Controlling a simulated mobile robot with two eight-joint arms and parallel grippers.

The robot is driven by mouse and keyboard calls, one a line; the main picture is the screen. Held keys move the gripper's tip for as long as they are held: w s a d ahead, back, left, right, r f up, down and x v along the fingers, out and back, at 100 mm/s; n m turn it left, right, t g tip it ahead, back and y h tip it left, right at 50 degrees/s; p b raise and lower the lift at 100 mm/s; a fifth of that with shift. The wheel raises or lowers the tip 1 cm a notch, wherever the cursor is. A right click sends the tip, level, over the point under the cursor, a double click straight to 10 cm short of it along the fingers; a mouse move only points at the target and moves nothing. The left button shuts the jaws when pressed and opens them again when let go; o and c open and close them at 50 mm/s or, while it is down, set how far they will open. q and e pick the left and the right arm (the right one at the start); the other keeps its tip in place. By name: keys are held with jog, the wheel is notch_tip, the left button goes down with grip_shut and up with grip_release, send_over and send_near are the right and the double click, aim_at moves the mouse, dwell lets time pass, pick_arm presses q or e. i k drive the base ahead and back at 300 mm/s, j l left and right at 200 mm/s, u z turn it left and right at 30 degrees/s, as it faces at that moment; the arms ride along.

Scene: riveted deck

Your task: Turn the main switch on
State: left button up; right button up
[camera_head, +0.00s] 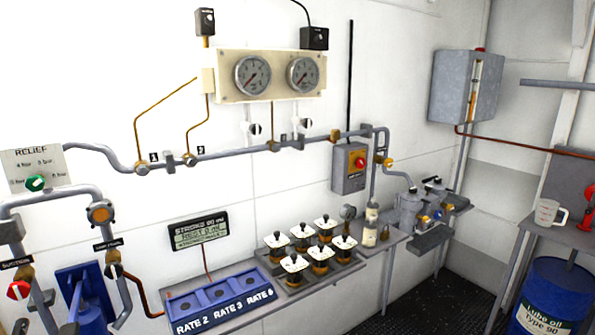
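A grey switch box (349,168) is mounted on the white wall right of the middle. It carries a red rotary knob (360,162) on a yellow plate, which looks like the main switch. The knob's exact angle is too small to read. A dark vertical conduit runs up the wall from the top of the box. Neither of my grippers shows in the head view.
Grey pipes (235,151) run along the wall beside the box. Below are a shelf with several black-knobbed valves (321,256) and a blue rack (222,297). Two gauges (278,76) hang above. A blue drum (555,300) stands at right.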

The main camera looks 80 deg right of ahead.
aim_at(359, 162)
jog(key=l+z, duration=0.2)
jog(key=z, duration=2.9)
jog(key=i+l+u, duration=0.15)
jog(key=i+l, duration=0.25)
jog(key=i+l+u, duration=0.2)
jog(key=i+l, duration=0.25)
jog(key=i+l+u, duration=0.15)
jog(key=i+l, duration=0.2)
jog(key=l, duration=0.2)
